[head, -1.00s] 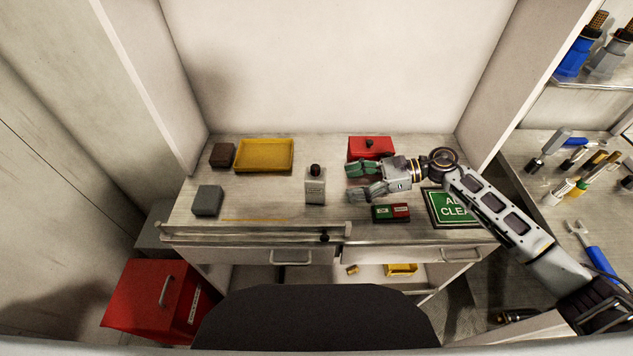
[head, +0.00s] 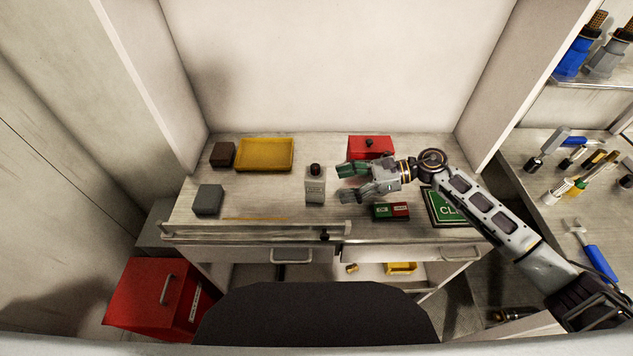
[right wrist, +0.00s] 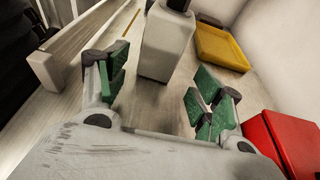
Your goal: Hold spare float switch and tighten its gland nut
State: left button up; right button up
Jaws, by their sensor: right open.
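A light grey upright body with a black cap, which I take for the spare float switch with its gland nut (head: 315,185), stands on the bench near the middle. It also shows in the right wrist view (right wrist: 165,45), straight ahead between the fingers, its top cut off by the frame edge. My right gripper (head: 345,183) is open and empty, with green finger pads, just to the right of the switch and pointing at it. In the right wrist view its fingers (right wrist: 155,88) are spread, and the switch stands beyond them, apart from them. My left gripper is not in view.
On the bench are a yellow tray (head: 264,155), a brown block (head: 222,155), a grey block (head: 208,200), a red box (head: 370,147), a small green-and-red block (head: 390,212) and a green sign (head: 445,208). A rail (head: 250,232) runs along the front edge.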

aim_at(320, 188)
jog(key=shift+p+x, duration=0.35)
jog(key=shift+x, duration=1.25)
jog(key=shift+b+x, duration=0.65)
jog(key=shift+x, duration=0.5)
jog(key=shift+a+f, duration=0.25)
jog(key=shift+a, duration=0.3)
jog(key=shift+a+b, duration=0.4)
jog(key=shift+c, duration=0.8)
jog(key=c, duration=0.7)
jog(key=o, duration=0.3)
jog(key=c, duration=0.6)
jog(key=shift+c, duration=0.2)
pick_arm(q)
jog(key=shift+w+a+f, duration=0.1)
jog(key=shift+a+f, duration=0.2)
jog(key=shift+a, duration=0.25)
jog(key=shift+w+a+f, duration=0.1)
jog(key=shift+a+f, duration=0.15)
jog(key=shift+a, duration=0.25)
